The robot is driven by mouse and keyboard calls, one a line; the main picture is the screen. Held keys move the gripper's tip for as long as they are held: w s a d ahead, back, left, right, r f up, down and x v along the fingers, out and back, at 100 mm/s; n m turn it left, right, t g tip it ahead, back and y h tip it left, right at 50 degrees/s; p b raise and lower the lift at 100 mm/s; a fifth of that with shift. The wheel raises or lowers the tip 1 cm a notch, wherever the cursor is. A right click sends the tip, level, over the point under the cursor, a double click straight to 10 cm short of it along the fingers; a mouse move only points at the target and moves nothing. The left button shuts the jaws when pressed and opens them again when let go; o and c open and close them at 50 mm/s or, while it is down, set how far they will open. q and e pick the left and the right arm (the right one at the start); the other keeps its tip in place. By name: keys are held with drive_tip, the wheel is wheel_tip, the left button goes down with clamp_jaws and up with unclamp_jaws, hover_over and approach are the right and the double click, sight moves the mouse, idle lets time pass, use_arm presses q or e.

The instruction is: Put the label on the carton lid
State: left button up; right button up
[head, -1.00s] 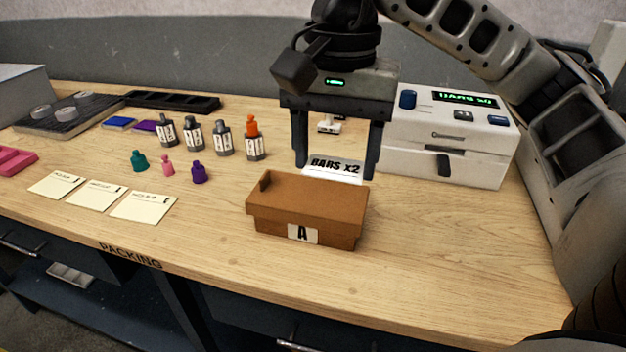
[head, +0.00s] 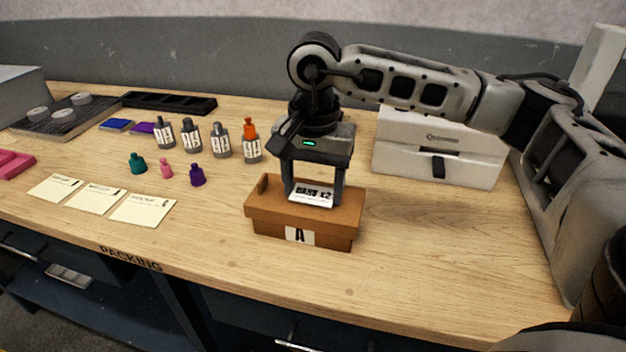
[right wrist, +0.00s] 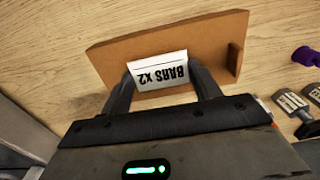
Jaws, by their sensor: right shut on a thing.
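The carton (head: 268,222) is brown, with its lid on and an "A" mark on its front. The lid (right wrist: 215,35) also shows in the right wrist view, with a raised ridge near one end. The white label (head: 308,194) reads "BARS X2". My right gripper (head: 312,201) is shut on the label, its fingers at the label's two sides, over the middle of the lid. The label (right wrist: 158,66) looks slightly bent in the right wrist view. I cannot tell whether it touches the lid. My left gripper is not in view.
A white label printer (head: 440,150) stands behind at the right, partly hidden by my arm. The bench right of the carton is clear.

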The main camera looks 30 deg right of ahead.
sight(314, 195)
drive_tip(key=shift+f, duration=0.2)
drive_tip(key=shift+s+a+f+b, duration=0.15)
drive_tip(key=shift+s+f+b, duration=0.05)
drive_tip(key=shift+f+b, duration=0.5)
drive_tip(key=o, duration=0.9)
drive_tip(key=shift+a, duration=0.1)
drive_tip(key=shift+o, duration=0.2)
drive_tip(key=shift+r, duration=0.1)
wheel_tip(314, 195, up, 14)
drive_tip(key=p, duration=0.1)
drive_tip(key=shift+w+d+f, duration=0.15)
drive_tip(key=shift+d+f, duration=0.1)
